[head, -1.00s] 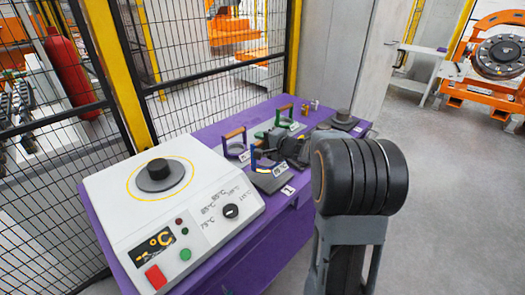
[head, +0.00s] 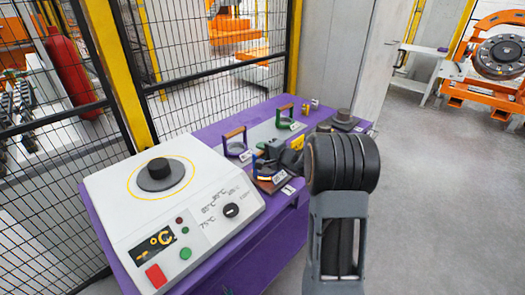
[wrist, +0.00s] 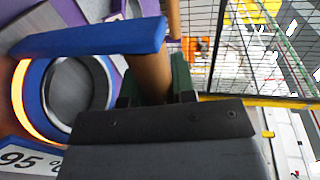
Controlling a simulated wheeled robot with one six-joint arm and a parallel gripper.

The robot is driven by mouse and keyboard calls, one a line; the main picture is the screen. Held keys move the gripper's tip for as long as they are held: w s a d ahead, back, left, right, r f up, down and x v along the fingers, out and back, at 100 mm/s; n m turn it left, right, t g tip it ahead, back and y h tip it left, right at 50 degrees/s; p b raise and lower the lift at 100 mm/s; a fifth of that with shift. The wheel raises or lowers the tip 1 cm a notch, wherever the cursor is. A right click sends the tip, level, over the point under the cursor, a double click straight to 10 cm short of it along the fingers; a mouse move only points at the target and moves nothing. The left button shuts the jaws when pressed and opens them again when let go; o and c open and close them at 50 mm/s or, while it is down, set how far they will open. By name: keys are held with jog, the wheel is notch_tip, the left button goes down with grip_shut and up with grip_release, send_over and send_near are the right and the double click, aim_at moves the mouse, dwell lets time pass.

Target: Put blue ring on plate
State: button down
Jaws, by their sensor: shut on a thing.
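The blue ring (wrist: 107,85) shows at the left of the wrist view, with a blue bar (wrist: 90,38) and a brown handle (wrist: 152,62). My gripper (wrist: 156,92) is shut on that handle. An orange glow shows along the ring's left side. In the head view the blue ring (head: 257,163) is partly hidden by my gripper (head: 272,153), low over the purple table. I cannot tell whether the ring touches the surface below. A white heating unit (head: 115,205) at the left carries a round dark plate (head: 160,184) with a raised hub, inside a yellow circle.
A purple-handled ring (head: 237,147) and a green ring (head: 285,118) stand behind on the purple table (head: 213,133). A dark hub piece (head: 345,117) sits at its far right end. A "95 °C" label (wrist: 28,160) lies beside the blue ring. A mesh fence (head: 200,90) runs behind.

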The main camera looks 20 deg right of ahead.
jog(key=c, duration=1.4)
grip_release()
jog(key=shift+f+b, duration=0.15)
jog(key=shift+b, duration=0.15)
jog(key=o, duration=0.5)
jog(key=shift+c, duration=0.2)
